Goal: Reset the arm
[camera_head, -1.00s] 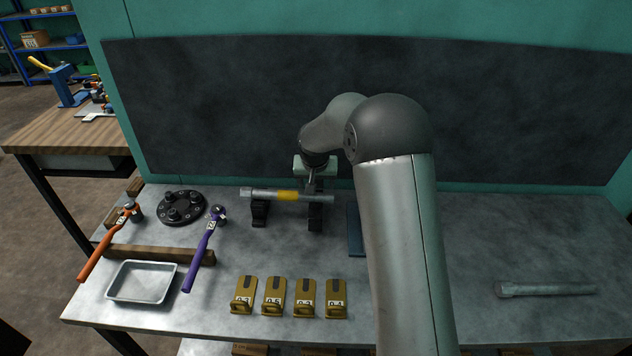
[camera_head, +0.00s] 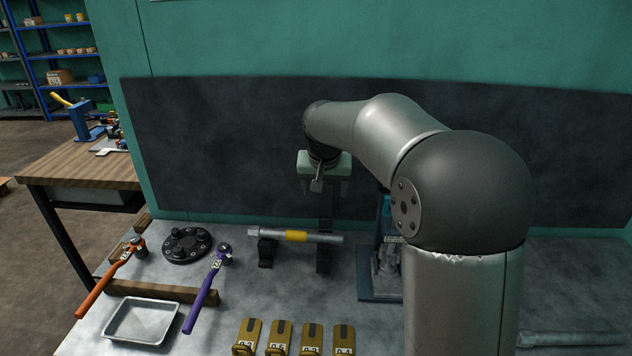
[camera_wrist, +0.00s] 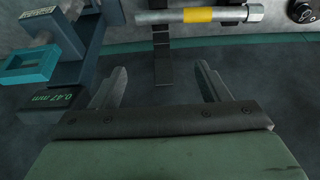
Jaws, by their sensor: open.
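My gripper (camera_head: 325,184) hangs above the back of the bench, in front of the dark wall panel. In the wrist view my gripper (camera_wrist: 160,75) shows two fingers spread apart with nothing between them. A metal rod (camera_head: 295,236) with a yellow band lies across black supports (camera_head: 265,253) on the bench. The rod also shows in the wrist view (camera_wrist: 165,16), beyond the fingertips and apart from them. My arm reaches over the right side of the bench and hides part of it.
A blue gauge stand (camera_head: 372,270) stands right of the rod, partly behind my arm; its display reads 0.47 mm (camera_wrist: 52,99). Orange (camera_head: 108,285) and purple (camera_head: 204,295) wrenches, a black flange (camera_head: 186,245), a tray (camera_head: 142,320) and several yellow tagged blocks (camera_head: 281,338) occupy the left and front.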

